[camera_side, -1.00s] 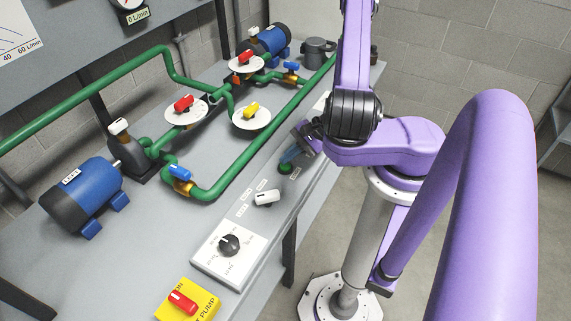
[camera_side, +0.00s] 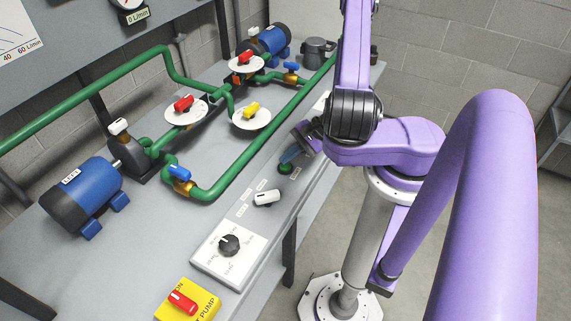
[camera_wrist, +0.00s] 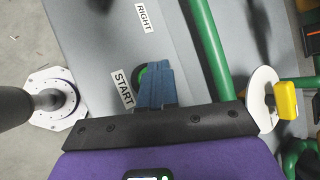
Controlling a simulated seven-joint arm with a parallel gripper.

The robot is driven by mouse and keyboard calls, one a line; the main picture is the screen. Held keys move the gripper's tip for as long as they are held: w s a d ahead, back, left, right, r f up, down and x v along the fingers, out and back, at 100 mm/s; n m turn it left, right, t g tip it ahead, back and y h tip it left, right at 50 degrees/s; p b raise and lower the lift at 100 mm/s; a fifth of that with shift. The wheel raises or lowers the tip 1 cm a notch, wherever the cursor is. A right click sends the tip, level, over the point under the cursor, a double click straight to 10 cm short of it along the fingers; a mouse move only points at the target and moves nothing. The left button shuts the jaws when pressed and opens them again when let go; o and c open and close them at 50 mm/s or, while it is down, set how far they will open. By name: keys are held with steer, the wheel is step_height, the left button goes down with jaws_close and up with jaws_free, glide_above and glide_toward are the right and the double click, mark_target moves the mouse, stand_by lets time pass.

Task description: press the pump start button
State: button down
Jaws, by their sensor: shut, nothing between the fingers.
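The green start button (camera_side: 285,169) is on the grey control strip along the bench's front edge in the side view. In the wrist view a green edge of the button (camera_wrist: 140,74) shows beside the blue fingers, which hide the rest of it. The START label (camera_wrist: 124,88) lies just left of it. My gripper (camera_side: 287,158) points down at the button with its blue fingers shut and empty. In the wrist view my gripper (camera_wrist: 156,72) overlaps the button. I cannot tell whether the fingertips touch it.
A white selector switch (camera_side: 266,197), a black dial (camera_side: 229,245) and a red switch on a yellow plate (camera_side: 183,301) sit along the strip. Green pipes (camera_side: 262,148) with valves run behind it. A yellow valve handle (camera_wrist: 285,100) is right of my gripper.

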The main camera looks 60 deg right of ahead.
mark_target(289, 165)
steer(key=shift+f, duration=0.25)
stand_by(0.4)
steer(key=shift+f, duration=0.3)
stand_by(0.4)
steer(key=shift+r, duration=0.55)
steer(key=shift+r, duration=0.1)
steer(key=shift+r, duration=2.9)
